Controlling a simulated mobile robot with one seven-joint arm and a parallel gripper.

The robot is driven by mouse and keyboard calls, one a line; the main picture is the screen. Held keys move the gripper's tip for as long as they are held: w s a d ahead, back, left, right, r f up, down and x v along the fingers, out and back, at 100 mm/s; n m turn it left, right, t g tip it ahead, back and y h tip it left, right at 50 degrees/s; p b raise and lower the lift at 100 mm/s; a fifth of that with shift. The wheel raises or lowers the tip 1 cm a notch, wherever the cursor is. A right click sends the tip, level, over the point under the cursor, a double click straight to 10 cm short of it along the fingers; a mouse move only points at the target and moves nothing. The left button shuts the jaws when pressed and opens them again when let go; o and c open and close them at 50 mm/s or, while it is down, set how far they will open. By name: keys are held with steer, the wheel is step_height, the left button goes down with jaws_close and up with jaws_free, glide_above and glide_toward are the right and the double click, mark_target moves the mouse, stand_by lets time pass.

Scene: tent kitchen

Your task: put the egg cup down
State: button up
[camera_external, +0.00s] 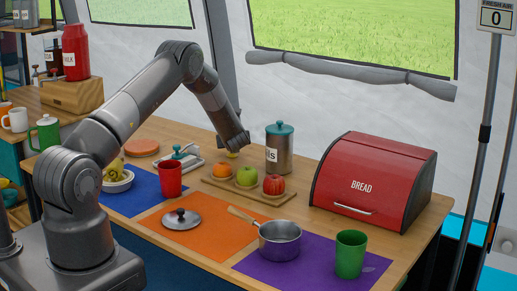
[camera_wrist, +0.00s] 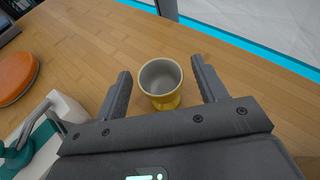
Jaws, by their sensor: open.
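The egg cup (camera_wrist: 165,101) is yellow with a grey inside and stands upright on the wooden table in the wrist view. My gripper (camera_wrist: 161,72) is open, with one finger on each side of the cup and visible gaps between the fingers and the cup. In the external view only a small yellow bit of the egg cup (camera_external: 232,155) shows below my gripper (camera_external: 236,146), behind the fruit board.
A board (camera_external: 220,187) with an orange and apples lies in front. A canister (camera_external: 279,150) stands to the right. A white dish (camera_external: 183,161) with a teal knob and an orange disc (camera_external: 142,148) are to the left. The table's far edge is close behind.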

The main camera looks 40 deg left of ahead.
steer(key=v, duration=0.9)
steer(key=shift+d, duration=0.1)
steer(key=s+r+n+g, duration=0.3)
steer(key=s+r+n, duration=0.4)
steer(key=s+r, duration=0.4)
steer(key=s+r+n+g, duration=0.2)
steer(key=s+r+n, duration=0.6)
steer(key=r, duration=0.6)
steer(key=s+d+r+n+h, duration=0.1)
steer(key=s+d+n+h, duration=0.2)
steer(key=s, duration=0.7)
steer(key=s+d+r+n+h, duration=0.2)
steer(key=s+d+n+h, duration=0.1)
steer(key=s+d, duration=0.5)
steer(key=s+d+r+n+h, duration=0.2)
steer(key=s+d+n, duration=0.3)
steer(key=s, duration=0.7)
steer(key=shift+d+r+t+h, duration=0.2)
steer(key=shift+d+t+h, duration=0.15)
steer(key=shift+h, duration=0.25)
steer(key=shift+s, duration=0.15)
